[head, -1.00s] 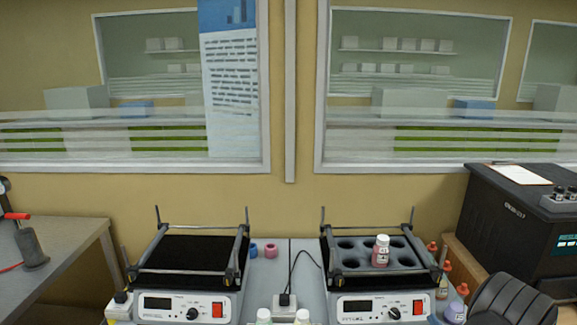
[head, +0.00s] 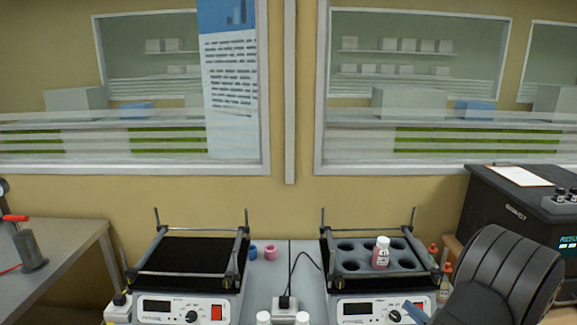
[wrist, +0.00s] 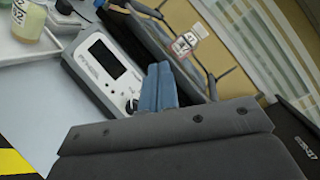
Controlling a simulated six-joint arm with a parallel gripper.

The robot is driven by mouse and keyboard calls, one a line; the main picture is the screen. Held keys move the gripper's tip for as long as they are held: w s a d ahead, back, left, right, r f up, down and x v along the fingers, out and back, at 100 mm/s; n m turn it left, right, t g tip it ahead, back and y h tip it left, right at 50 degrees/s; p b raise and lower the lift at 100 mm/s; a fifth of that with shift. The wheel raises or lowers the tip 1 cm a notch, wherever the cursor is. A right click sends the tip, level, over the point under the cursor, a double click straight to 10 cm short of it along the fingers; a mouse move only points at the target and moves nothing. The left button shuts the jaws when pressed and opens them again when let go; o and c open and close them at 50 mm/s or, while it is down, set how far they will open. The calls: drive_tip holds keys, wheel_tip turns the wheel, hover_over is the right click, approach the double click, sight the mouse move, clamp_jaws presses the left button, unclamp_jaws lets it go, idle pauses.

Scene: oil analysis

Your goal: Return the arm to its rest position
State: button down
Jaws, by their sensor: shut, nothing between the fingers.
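My gripper shows in the wrist view as two blue fingers (wrist: 158,87) pressed together, shut and empty. In the head view its blue tip (head: 416,312) shows at the bottom, in front of the right shaker's front panel. My dark ribbed arm (head: 505,275) stands at the lower right. The right shaker (head: 357,309) has a dark holed tray, and a small bottle with pinkish contents and a white cap (head: 381,254) stands upright in it. That bottle also shows in the wrist view (wrist: 184,45), beyond the fingers.
The left shaker (head: 172,309) has an empty black platform. Blue (head: 253,252) and pink (head: 270,253) rings lie between the shakers. White-capped bottles (head: 264,318) stand at the front. A black analyser (head: 510,207) is at the right. A grey bench (head: 65,250) is at the left.

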drive_tip(key=s+a+r+n+g, duration=0.3)
drive_tip(key=s+a+g, duration=0.1)
drive_tip(key=a, duration=0.4)
drive_tip(key=s+a+r+n+g, duration=0.3)
drive_tip(key=s+a, duration=0.1)
drive_tip(key=a, duration=0.3)
drive_tip(key=s+a+r+n+g, duration=0.3)
drive_tip(key=s+a+g, duration=0.1)
drive_tip(key=a, duration=0.4)
drive_tip(key=s+a+n+g+h, duration=0.1)
drive_tip(key=s+a+n+h, duration=0.2)
drive_tip(key=s+h, duration=0.4)
drive_tip(key=shift+s+f+n+g, duration=0.3)
drive_tip(key=shift+s+f+n, duration=0.2)
drive_tip(key=shift+s, duration=1.9)
